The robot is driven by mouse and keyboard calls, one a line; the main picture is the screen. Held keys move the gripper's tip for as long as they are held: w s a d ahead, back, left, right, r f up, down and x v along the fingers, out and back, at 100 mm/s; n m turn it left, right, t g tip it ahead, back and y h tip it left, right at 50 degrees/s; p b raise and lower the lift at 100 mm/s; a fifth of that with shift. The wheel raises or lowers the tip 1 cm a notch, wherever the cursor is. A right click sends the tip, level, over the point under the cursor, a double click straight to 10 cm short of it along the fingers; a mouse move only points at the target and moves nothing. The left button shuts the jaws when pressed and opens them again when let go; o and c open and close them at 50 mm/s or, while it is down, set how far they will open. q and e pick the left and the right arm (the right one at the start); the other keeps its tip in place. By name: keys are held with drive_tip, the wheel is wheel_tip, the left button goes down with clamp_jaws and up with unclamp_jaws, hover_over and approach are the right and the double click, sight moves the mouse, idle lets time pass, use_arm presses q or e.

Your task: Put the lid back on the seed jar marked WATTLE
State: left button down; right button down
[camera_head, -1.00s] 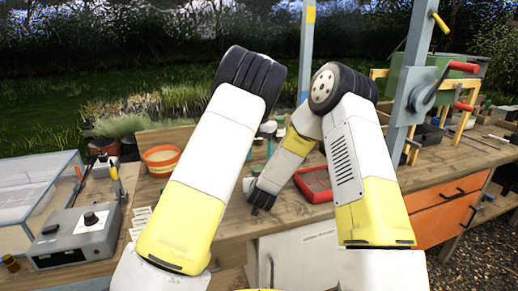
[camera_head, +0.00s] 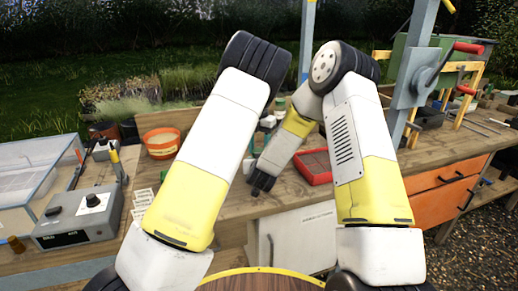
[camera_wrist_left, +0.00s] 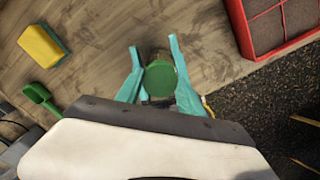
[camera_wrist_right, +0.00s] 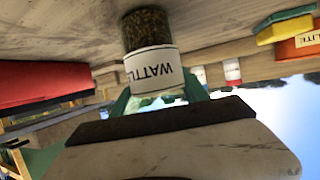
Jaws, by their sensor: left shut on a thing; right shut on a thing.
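A green round lid (camera_wrist_left: 160,78) shows in the left wrist view between the teal fingers of my left gripper (camera_wrist_left: 153,46), which is shut on it. A clear jar (camera_wrist_right: 148,30) with dark contents and a white label reading WATTLE shows in the right wrist view. My right gripper (camera_wrist_right: 158,88) is shut on this jar. The label appears upside down in that view. The jar's mouth is out of sight. In the head view my arms hide both grippers' fingertips, the lid and the jar, so I cannot tell how far apart lid and jar are.
On the wooden bench stand a red tray (camera_head: 313,181), an orange pot (camera_head: 161,154), a grey control box (camera_head: 78,224) and a clear bin (camera_head: 30,170). A yellow-green sponge (camera_wrist_left: 42,46) and green scoop (camera_wrist_left: 42,100) lie near the left gripper. A grey post rises at right.

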use_arm(q)
drive_tip(key=m, duration=0.3)
drive_tip(key=c, duration=0.7)
unclamp_jaws()
drive_tip(key=shift+c, duration=0.2)
drive_tip(key=shift+r, duration=0.1)
drive_tip(key=shift+r, duration=2.2)
drive_tip(key=shift+c, duration=0.4)
